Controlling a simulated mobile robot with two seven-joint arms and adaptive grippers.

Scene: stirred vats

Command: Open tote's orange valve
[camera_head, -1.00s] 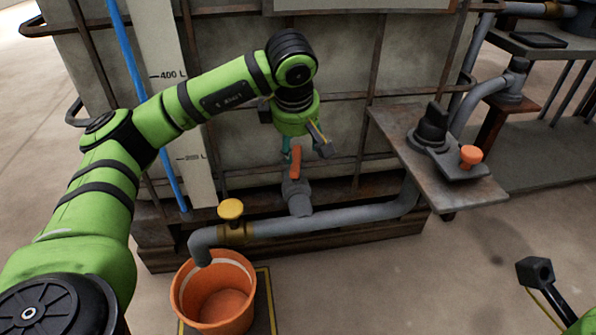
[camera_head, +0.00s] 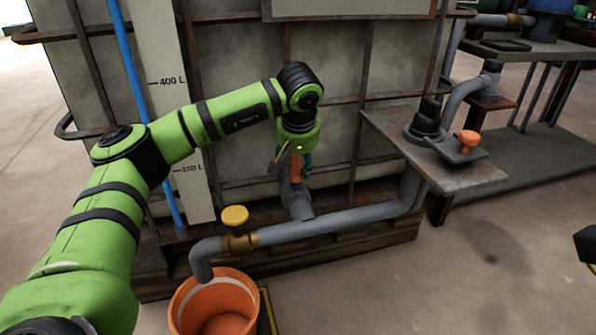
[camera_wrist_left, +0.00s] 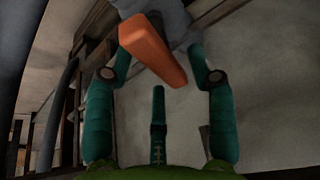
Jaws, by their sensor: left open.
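The tote (camera_head: 335,75) is a large pale tank in a rusty cage, with a litre scale on its left. Its orange valve handle (camera_head: 296,173) stands upright on the grey valve body (camera_head: 297,203) at the tank's lower front. My left gripper (camera_head: 293,164) points down at the handle, with teal fingers on either side of it. In the left wrist view the orange handle (camera_wrist_left: 152,52) lies between the spread fingers of the open gripper (camera_wrist_left: 160,62), apart from the two side fingers. A third finger shows below it.
A grey pipe (camera_head: 330,225) runs below the valve, with a yellow knob (camera_head: 235,215) near its left end. An orange bucket (camera_head: 225,300) stands under the outlet. A shelf (camera_head: 380,125) with a black fitting and an orange knob (camera_head: 469,138) juts out at right.

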